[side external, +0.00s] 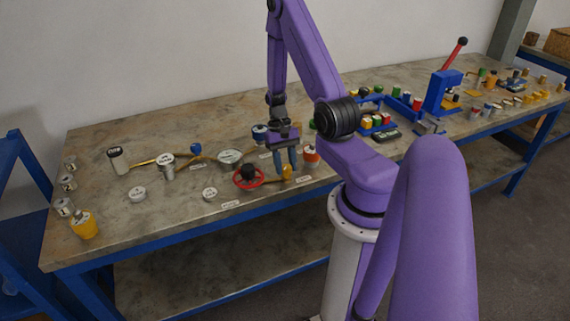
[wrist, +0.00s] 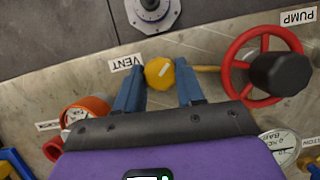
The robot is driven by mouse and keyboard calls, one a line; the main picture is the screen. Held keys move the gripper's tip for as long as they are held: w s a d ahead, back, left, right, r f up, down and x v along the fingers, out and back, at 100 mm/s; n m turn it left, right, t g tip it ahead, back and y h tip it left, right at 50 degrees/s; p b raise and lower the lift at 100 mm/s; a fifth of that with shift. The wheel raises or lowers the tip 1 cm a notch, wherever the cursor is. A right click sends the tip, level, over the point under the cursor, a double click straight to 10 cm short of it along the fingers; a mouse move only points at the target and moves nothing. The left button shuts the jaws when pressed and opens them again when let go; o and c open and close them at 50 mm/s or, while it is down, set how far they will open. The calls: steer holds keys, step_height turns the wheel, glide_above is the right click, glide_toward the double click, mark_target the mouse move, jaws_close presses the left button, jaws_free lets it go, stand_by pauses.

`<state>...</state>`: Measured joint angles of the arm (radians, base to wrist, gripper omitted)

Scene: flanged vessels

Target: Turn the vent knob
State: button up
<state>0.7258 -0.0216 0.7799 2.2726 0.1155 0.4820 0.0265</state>
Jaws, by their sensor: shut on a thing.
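The vent knob (wrist: 159,73) is a round yellow knob with a pale mark on its top. It sits beside a white VENT label (wrist: 126,62). In the side view the yellow knob (side external: 287,173) shows low at the front of the bench, partly hidden by my fingers. My gripper (wrist: 160,78) points down at it, with one blue finger on each side, and is shut on the knob. In the side view my gripper (side external: 286,168) is low over the bench.
A red handwheel (wrist: 236,64) with a black hub stands close right of the knob, near a PUMP label (wrist: 298,16). An orange-topped vessel (side external: 311,153) stands on the other side. A round gauge (wrist: 283,150) and a grey flanged fitting (wrist: 152,12) are also near.

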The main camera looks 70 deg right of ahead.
steer(key=m, duration=0.2)
steer(key=m+t, duration=0.1)
steer(key=m, duration=0.1)
steer(key=shift+s+m+t+y, duration=0.1)
steer(key=shift+m+t+y, duration=0.2)
steer(key=shift+y, duration=0.1)
steer(key=shift+s+d+m+t, duration=0.1)
steer(key=shift+m+t, duration=0.6)
steer(key=shift+m, duration=1.2)
steer(key=o, duration=1)
steer(key=shift+r, duration=0.1)
steer(key=v, duration=1.7)
steer(key=shift+s+d, duration=0.1)
steer(key=shift+d, duration=0.15)
